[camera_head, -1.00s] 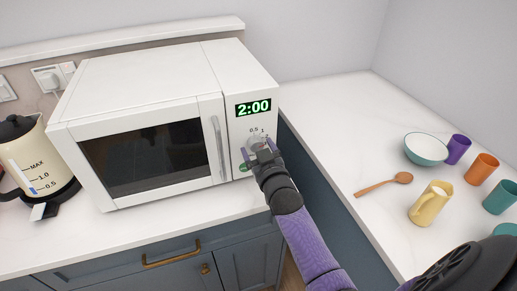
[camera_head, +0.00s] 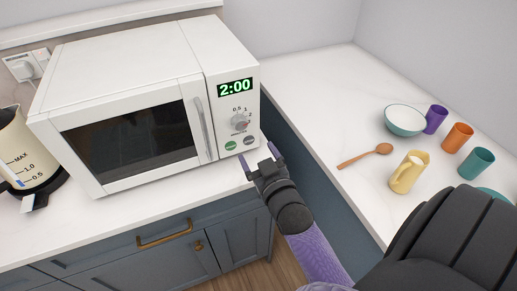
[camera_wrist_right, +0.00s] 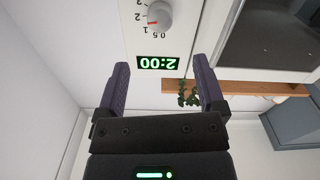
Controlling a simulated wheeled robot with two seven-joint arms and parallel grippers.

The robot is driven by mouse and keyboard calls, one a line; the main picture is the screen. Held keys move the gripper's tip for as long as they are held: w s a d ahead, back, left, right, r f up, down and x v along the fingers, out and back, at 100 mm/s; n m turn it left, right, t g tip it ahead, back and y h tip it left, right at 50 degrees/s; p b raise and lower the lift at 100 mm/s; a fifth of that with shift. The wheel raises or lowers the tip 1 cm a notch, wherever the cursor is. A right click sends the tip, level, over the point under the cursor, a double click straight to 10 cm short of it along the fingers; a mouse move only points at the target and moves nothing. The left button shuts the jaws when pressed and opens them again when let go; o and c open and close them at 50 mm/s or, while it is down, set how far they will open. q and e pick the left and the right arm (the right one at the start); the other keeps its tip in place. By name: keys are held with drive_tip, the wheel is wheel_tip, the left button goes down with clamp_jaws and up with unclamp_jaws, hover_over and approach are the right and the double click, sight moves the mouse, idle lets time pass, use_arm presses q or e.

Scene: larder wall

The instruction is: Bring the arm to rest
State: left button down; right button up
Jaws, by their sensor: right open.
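My right gripper (camera_head: 262,166) is open and empty, in front of the lower right corner of the microwave and apart from its panel. In the right wrist view the two purple fingers (camera_wrist_right: 162,85) stand apart with nothing between them. The white microwave (camera_head: 140,115) has its door shut, and its display (camera_head: 235,87) reads 2:00. The dial (camera_head: 239,122) is uncovered, with two buttons below it. In the right wrist view the dial (camera_wrist_right: 159,17) and display (camera_wrist_right: 158,63) show upside down. My left gripper is not in view.
A kettle (camera_head: 22,150) stands at the left. On the right counter are a bowl (camera_head: 405,121), a wooden spoon (camera_head: 366,156), a yellow jug (camera_head: 409,173) and purple (camera_head: 435,119), orange (camera_head: 457,138) and teal (camera_head: 476,163) cups. The counter's back part is clear.

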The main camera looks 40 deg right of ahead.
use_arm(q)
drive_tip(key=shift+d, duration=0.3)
use_arm(e)
drive_tip(key=s+a+f+n+g+y+b, duration=0.1)
drive_tip(key=s+a+f+g, duration=0.25)
drive_tip(key=f, duration=0.65)
drive_tip(key=s+a+f+g+y+b, duration=0.25)
drive_tip(key=s+f, duration=0.25)
drive_tip(key=f, duration=0.5)
drive_tip(key=s+a+f+n+g+y+b, duration=0.1)
drive_tip(key=s+a+f+g, duration=0.2)
drive_tip(key=f, duration=0.7)
use_arm(q)
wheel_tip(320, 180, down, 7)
drive_tip(key=b, duration=0.2)
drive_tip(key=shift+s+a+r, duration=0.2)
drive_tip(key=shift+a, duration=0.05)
use_arm(e)
drive_tip(key=s+f+g, duration=0.4)
drive_tip(key=s+f, duration=0.1)
drive_tip(key=s, duration=0.6)
drive_tip(key=s+d+f+n+g, duration=0.1)
drive_tip(key=s+f+g, duration=0.2)
drive_tip(key=s, duration=0.9)
wheel_tip(320, 180, down, 3)
drive_tip(key=shift+s+f+g, duration=0.1)
drive_tip(key=shift+s+g, duration=0.05)
drive_tip(key=shift+g, duration=0.25)
